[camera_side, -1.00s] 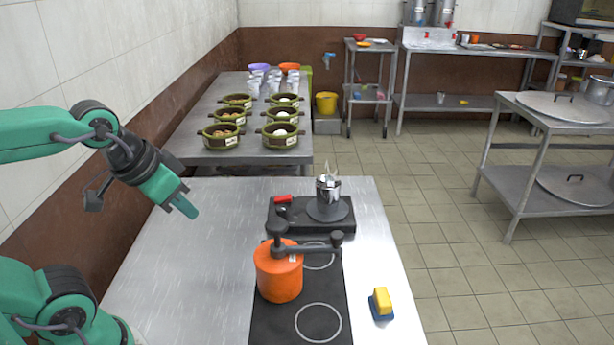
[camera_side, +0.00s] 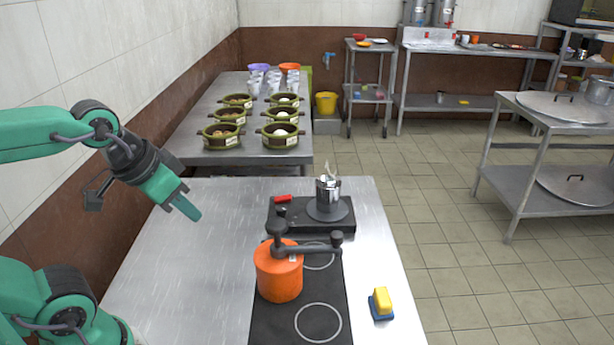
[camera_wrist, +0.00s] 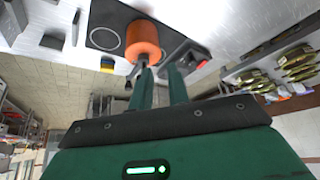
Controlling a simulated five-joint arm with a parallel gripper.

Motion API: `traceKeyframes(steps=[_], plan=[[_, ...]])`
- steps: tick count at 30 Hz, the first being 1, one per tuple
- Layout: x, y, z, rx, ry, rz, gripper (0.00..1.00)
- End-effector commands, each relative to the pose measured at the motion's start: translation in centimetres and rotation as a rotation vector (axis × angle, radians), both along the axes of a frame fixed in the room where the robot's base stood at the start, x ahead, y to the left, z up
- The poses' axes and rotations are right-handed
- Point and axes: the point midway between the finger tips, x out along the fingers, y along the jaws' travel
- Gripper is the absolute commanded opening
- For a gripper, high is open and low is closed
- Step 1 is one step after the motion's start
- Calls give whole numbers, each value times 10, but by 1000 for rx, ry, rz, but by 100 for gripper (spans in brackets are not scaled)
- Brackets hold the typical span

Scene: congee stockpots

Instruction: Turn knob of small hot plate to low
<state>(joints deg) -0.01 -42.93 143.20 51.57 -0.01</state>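The small hot plate (camera_side: 290,226) is a black slab with a round burner at the back of the work table. A steel pot (camera_side: 328,190) stands on the burner. A small dark knob (camera_side: 281,211) shows on the left part of the plate, near a red piece (camera_side: 283,198). Its markings are too small to read. My gripper (camera_side: 188,207) hangs above the table, well left of the hot plate and apart from it. In the wrist view my gripper (camera_wrist: 160,85) shows two green fingers with an empty gap between them.
An orange pot (camera_side: 278,274) with a dark arm-like handle stands on the black cooktop (camera_side: 268,325) in front of the hot plate. A yellow and blue sponge (camera_side: 382,304) lies to the right. The table's left half is clear. Several green bowls (camera_side: 278,137) stand on the table behind.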

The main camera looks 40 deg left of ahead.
Motion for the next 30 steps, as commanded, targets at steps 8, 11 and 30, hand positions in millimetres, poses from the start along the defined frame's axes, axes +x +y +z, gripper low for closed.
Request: traceKeyframes(steps=[8,11,30], plan=[[14,2,6,-5,26,20,51],[26,4,10,-9,48,35,51],[139,30,11,-44,222,169,51]])
